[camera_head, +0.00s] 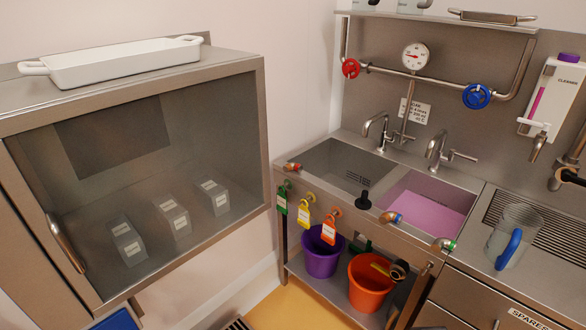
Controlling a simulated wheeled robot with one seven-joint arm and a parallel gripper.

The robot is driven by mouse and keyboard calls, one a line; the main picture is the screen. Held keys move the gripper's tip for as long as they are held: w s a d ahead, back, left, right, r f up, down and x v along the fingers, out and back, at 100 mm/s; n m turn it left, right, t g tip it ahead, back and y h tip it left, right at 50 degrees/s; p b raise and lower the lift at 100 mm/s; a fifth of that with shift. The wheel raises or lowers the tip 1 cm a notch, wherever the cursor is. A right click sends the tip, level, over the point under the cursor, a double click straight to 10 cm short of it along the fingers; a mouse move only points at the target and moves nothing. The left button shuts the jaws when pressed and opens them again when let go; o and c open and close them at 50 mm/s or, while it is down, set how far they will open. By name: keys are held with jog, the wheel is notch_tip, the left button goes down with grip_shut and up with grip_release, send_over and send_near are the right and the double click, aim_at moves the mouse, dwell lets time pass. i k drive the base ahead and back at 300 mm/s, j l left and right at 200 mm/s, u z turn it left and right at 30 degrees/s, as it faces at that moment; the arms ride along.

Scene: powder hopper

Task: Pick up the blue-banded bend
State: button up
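The blue-banded bend (391,218) is a small pipe elbow at the front rim of the double sink, just in front of the right basin. It has a metallic, coppery body with a blue band at its right end. A similar red-banded bend (293,167) lies at the left end of the same rim. A green-banded bend (444,244) lies further right along it. My gripper is not in view.
A black plug (363,200) stands between the basins; the right basin (425,205) holds pink liquid. Colored padlock tags hang below the rim. Purple (322,252) and orange (369,284) buckets stand underneath. A jug (513,237) is at right, a glass-fronted cabinet (262,130) at left.

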aim_at(397, 217)
jog(key=i+l+u, duration=0.1)
jog(key=u, duration=0.35)
jog(key=i+l+u, duration=0.2)
jog(key=u, duration=0.3)
jog(key=i+l+u, duration=0.1)
jog(key=l+u, duration=0.15)
jog(key=u, duration=0.2)
jog(key=l+u, duration=0.25)
jog(key=u, duration=0.25)
jog(key=l+u, duration=0.3)
jog(key=u, duration=0.15)
jog(key=i, duration=0.05)
